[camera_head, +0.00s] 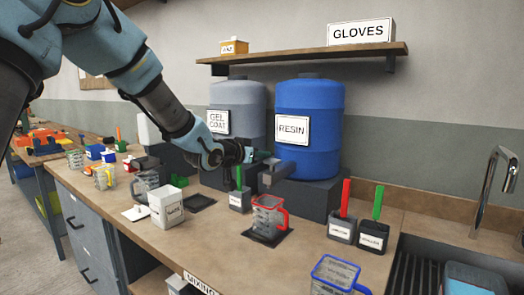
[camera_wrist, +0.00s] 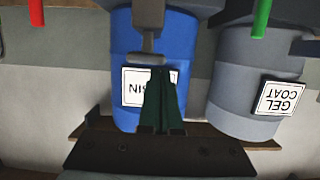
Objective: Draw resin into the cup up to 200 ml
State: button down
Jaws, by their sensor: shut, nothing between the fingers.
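The blue resin drum (camera_head: 312,105) stands on a dark block at the back of the bench, its label facing forward. Its grey tap (camera_head: 276,172) sticks out low at the front. A clear measuring cup with a red rim and handle (camera_head: 266,215) stands upright under the tap on a dark pad (camera_head: 256,238). I cannot read any fill level, and no stream shows. My gripper (camera_head: 266,157) is shut and empty, close to the tap. In the wrist view, its dark green fingers (camera_wrist: 161,78) are together, overlapping the upside-down resin drum (camera_wrist: 165,50) near the tap (camera_wrist: 148,35); contact is unclear.
A grey gel coat drum (camera_head: 240,98) stands left of the resin drum. A small pot with a green handle (camera_head: 240,198) is left of the cup. Two handled pots (camera_head: 342,228) stand right. A blue-rimmed jug (camera_head: 334,274) is at the front edge; a sink tap (camera_head: 498,180) is far right.

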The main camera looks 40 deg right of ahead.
jog(key=shift+f+b, duration=1.1)
jog(key=shift+f, duration=0.15)
dwell(2.9)
dwell(2.1)
